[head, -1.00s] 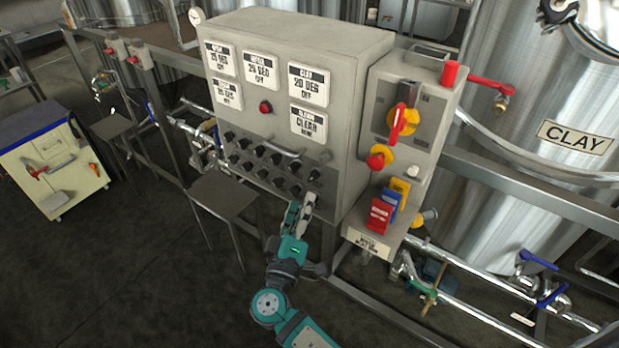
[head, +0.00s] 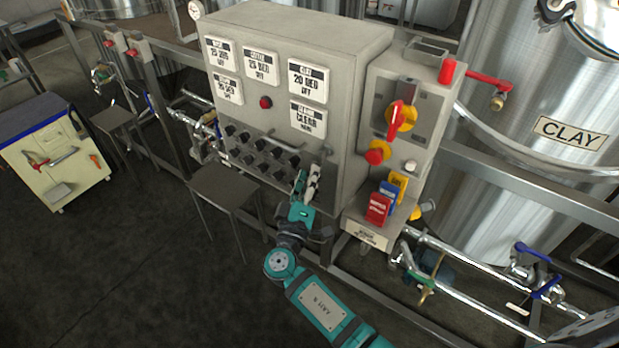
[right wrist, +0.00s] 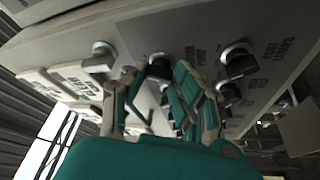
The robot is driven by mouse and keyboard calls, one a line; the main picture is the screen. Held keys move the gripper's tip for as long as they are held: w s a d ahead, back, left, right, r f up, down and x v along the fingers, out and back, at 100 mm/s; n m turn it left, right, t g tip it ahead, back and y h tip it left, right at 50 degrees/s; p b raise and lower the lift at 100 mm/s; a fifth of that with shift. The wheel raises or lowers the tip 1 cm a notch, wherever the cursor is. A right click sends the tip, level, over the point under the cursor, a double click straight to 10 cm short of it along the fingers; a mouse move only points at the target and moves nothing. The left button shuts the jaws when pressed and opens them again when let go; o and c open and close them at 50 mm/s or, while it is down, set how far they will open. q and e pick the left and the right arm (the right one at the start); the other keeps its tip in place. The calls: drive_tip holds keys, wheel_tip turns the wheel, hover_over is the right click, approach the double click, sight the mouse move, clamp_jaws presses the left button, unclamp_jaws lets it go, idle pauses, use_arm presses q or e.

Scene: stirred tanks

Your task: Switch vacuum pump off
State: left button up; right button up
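The control cabinet (head: 290,50) has rows of black knobs (head: 262,152) on its lower front. In the right wrist view, one dark knob (right wrist: 160,68) lies between my finger tips; a label reading something like "vacuum pump" (right wrist: 194,54) is just to its right. My right gripper (head: 308,180) is at the lower right end of the knob rows, its fingers up against the panel. In the right wrist view the fingers (right wrist: 158,90) are apart, one on each side of that knob; whether they touch it is unclear. The knob's setting is not readable. My left gripper is out of view.
A side panel (head: 415,125) right of the cabinet carries a red-and-yellow rotary switch (head: 401,117) and red, blue and yellow blocks (head: 384,202). A small stool-like table (head: 223,186) stands left of my right arm. Pipes (head: 470,285) run at lower right.

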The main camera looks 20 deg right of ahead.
clamp_jaws()
drive_tip(key=n+g+p, duration=0.1)
drive_tip(key=n+p, duration=0.2)
drive_tip(key=p, duration=0.1)
drive_tip(key=n+g+y+p, duration=0.1)
drive_tip(key=n+p, duration=0.2)
drive_tip(key=n, duration=0.1)
drive_tip(key=n+g+y+p, duration=0.1)
drive_tip(key=n+p, duration=0.3)
drive_tip(key=shift+r+g+p, duration=0.35)
drive_tip(key=shift+r+g, duration=0.05)
drive_tip(key=shift+f, duration=0.1)
idle(0.3)
drive_tip(key=o, duration=0.7)
unclamp_jaws()
